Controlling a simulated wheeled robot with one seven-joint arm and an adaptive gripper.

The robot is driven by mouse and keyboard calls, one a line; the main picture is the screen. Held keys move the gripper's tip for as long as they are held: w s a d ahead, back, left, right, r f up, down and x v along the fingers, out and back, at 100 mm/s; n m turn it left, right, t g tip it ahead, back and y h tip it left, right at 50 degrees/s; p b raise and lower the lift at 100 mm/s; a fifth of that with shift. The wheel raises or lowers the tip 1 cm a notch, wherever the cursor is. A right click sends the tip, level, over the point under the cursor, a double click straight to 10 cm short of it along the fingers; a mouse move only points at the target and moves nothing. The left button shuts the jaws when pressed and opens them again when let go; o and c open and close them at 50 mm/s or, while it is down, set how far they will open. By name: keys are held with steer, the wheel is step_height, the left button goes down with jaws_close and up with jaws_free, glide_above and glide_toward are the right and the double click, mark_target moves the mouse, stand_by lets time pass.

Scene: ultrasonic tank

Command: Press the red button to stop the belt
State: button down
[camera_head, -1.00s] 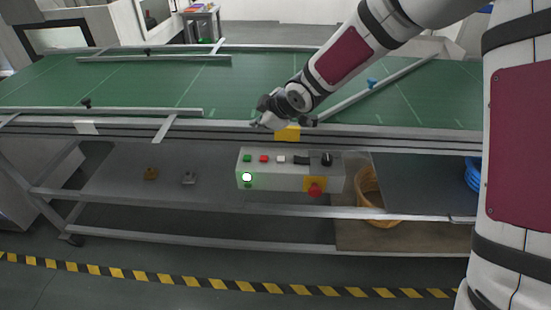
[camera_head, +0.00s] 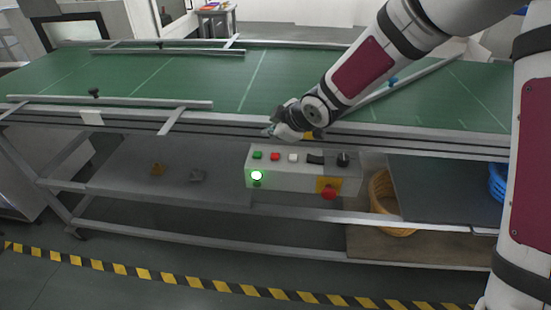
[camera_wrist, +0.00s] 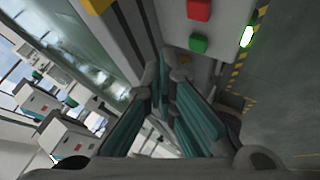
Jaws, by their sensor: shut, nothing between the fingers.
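A grey control box (camera_head: 290,180) hangs on the front of the belt frame. A red mushroom button (camera_head: 329,194) sits on a yellow plate on the box's front. My gripper (camera_head: 270,131) is shut and empty, by the belt's front rail just above the left part of the box. In the wrist view, my fingers (camera_wrist: 164,66) point toward the box, with the red button (camera_wrist: 199,9) and green button (camera_wrist: 198,43) beyond them, apart.
A lit lamp (camera_head: 256,175) glows on the box's front left. The green belt (camera_head: 215,80) with metal guide rails (camera_head: 110,101) runs behind. Striped floor tape (camera_head: 150,275) runs in front; floor there is clear.

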mark_target(273, 156)
steer(key=shift+f+b, duration=1.75)
steer(key=shift+f, duration=0.35)
steer(key=shift+f, duration=0.15)
steer(key=shift+f+b, duration=0.25)
steer(key=shift+b, duration=0.2)
steer(key=shift+f+b, duration=0.45)
stand_by(0.4)
stand_by(0.4)
steer(key=shift+r+p, duration=0.9)
step_height(273, 156, up, 5)
steer(key=p, duration=0.5)
